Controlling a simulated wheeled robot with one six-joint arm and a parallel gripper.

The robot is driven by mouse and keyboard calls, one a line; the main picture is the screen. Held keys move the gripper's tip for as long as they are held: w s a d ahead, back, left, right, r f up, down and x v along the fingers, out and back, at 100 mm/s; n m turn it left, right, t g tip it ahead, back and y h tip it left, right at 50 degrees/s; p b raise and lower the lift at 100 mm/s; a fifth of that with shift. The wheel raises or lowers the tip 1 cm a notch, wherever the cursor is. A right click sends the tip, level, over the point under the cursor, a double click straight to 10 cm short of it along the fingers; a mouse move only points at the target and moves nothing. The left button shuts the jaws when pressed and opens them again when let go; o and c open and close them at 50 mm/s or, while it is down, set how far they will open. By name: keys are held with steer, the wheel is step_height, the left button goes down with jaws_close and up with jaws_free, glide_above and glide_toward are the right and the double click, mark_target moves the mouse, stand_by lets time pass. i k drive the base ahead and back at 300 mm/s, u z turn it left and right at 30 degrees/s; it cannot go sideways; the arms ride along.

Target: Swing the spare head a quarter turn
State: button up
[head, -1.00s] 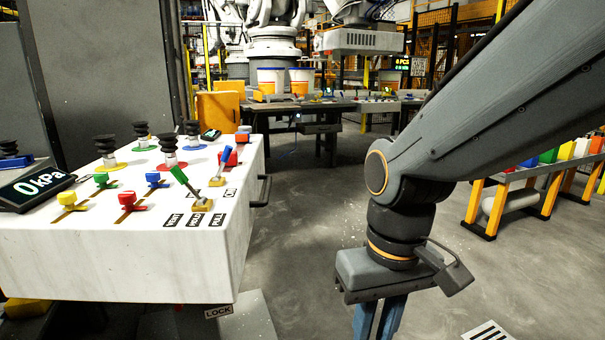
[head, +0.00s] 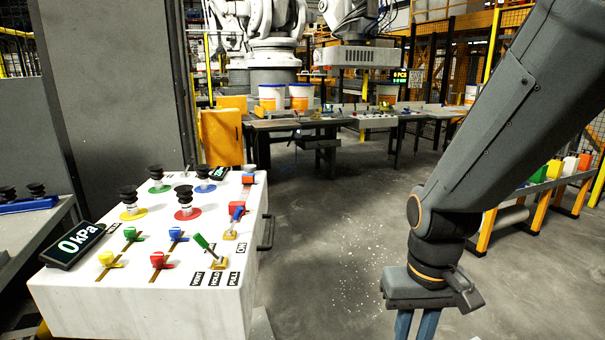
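A white box-shaped unit (head: 140,305) at the lower left looks like the spare head. It carries black suction cups on coloured rings, such as one on a red ring (head: 184,201), with small levers and a 0 kPa display (head: 76,244). A dark handle (head: 266,232) sits on its right side. My gripper (head: 415,326) points down to the right of the unit, apart from it, across a floor gap. Its blue fingers show a narrow gap, but their tips are cut off by the picture's bottom edge. Nothing is seen held.
A grey table (head: 38,222) stands at the far left, beside a dark panel (head: 105,90). Yellow-legged conveyor (head: 520,205) is at the right. Work tables (head: 330,128) with white-and-orange pails (head: 271,98) stand behind. The floor (head: 320,230) between the unit and my arm is open.

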mark_target(198, 299)
steer(key=z, duration=1.25)
steer(key=i, duration=0.7)
steer(key=u, duration=2.45)
